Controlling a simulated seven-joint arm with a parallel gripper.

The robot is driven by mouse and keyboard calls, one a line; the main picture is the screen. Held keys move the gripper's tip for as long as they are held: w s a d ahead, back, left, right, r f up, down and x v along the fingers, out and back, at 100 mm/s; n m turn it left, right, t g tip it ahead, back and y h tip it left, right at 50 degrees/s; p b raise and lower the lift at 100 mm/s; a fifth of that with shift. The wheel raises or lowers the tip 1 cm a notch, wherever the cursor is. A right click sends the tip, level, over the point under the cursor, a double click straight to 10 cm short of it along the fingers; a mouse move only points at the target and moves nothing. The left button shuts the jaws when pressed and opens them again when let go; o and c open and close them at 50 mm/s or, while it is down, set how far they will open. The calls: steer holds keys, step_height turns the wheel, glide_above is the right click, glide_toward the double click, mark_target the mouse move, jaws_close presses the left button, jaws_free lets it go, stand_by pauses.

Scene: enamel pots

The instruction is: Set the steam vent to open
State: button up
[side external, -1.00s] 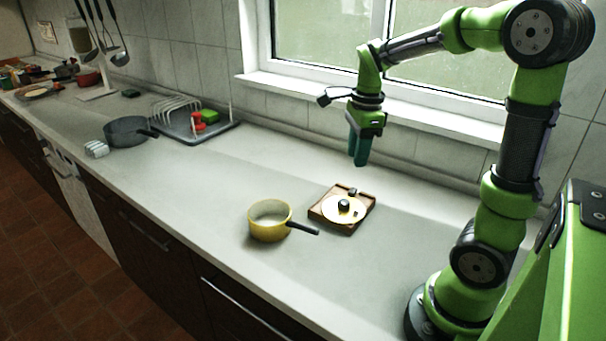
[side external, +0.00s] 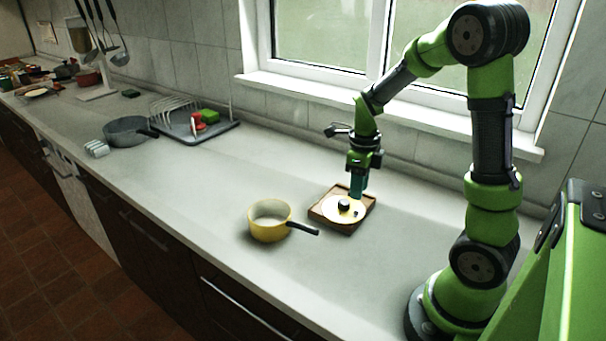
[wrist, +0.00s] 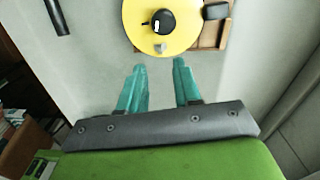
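A round cream-yellow lid (side external: 332,212) with a black knob (side external: 344,204) lies on a square wooden board (side external: 350,231). In the wrist view the lid (wrist: 140,27) is at the top, with its knob (wrist: 162,21) in the middle. A small grey piece (wrist: 160,47), which looks like the steam vent, sits near the lid's edge on my gripper's side. Its setting is too small to read. My gripper (side external: 357,195) is low over the far side of the board. In the wrist view its teal fingers (wrist: 158,65) are apart with nothing between them, short of the vent.
A yellow saucepan (side external: 268,222) with a dark handle stands left of the board. A grey pan (side external: 126,132) and a dish rack (side external: 185,128) are farther left. The counter right of the board is clear.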

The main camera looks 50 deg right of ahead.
mark_target(356, 210)
step_height(356, 210, down, 6)
steer(key=shift+f, duration=0.1)
steer(key=shift+c, duration=0.3)
jaws_close()
stand_by(1.3)
